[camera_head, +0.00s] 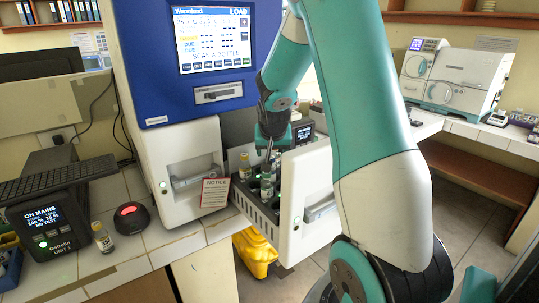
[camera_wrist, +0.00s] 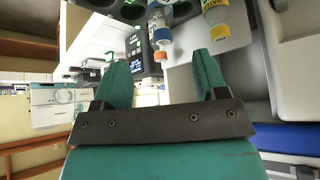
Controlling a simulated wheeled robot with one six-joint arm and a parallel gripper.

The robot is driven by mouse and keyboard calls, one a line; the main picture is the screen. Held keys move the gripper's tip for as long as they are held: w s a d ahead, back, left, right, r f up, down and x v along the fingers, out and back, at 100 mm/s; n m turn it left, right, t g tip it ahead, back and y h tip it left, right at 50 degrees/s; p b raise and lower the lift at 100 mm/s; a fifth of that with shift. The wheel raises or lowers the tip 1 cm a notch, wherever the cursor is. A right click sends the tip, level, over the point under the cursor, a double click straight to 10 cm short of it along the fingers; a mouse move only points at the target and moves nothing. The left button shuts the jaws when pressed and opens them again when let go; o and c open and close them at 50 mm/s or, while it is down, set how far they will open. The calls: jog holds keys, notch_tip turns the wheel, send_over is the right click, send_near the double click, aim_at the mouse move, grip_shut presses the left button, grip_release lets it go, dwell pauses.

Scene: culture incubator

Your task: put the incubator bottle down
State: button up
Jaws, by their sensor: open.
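My gripper (camera_head: 272,143) is above the open incubator drawer (camera_head: 262,213) in the head view. In the wrist view its two fingers (camera_wrist: 162,72) are spread apart with nothing held between them. A bottle with a blue-and-white label and an orange cap (camera_wrist: 159,30) stands in a holder just beyond the fingertips, roughly in line with the gap. In the head view the drawer holds a yellow-capped bottle (camera_head: 245,166) and another bottle (camera_head: 267,184) below my gripper. I cannot tell which one is the incubator bottle.
The incubator (camera_head: 190,75) has a screen reading "SCAN A BOTTLE". A notice card (camera_head: 214,193) stands beside the drawer. A small bottle (camera_head: 102,237) and a red-lit scanner (camera_head: 131,217) are on the left bench. A yellow container (camera_head: 254,252) is below the drawer.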

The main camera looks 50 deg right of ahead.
jog(key=s+a+r+n+y, duration=0.2)
jog(key=a, duration=0.7)
jog(key=s+a+r+n+y, duration=0.1)
jog(key=a+r+n+y, duration=0.15)
jog(key=a, duration=0.55)
jog(key=s+a+r+n+y, duration=0.1)
jog(key=s+a+n, duration=0.15)
jog(key=a, duration=0.65)
jog(key=s+a+r+n+g+y, duration=0.1)
jog(key=s+a+n+g, duration=0.1)
jog(key=s+a+n, duration=0.2)
jog(key=s+a+r+n+g+y, duration=0.2)
jog(key=s+a+n, duration=0.3)
jog(key=s+a, duration=0.5)
jog(key=s, duration=0.3)
jog(key=shift+s+a+r+n+g, duration=0.25)
jog(key=shift+s+a+n+g, duration=0.05)
jog(key=shift+s, duration=0.1)
jog(key=shift+y, duration=0.25)
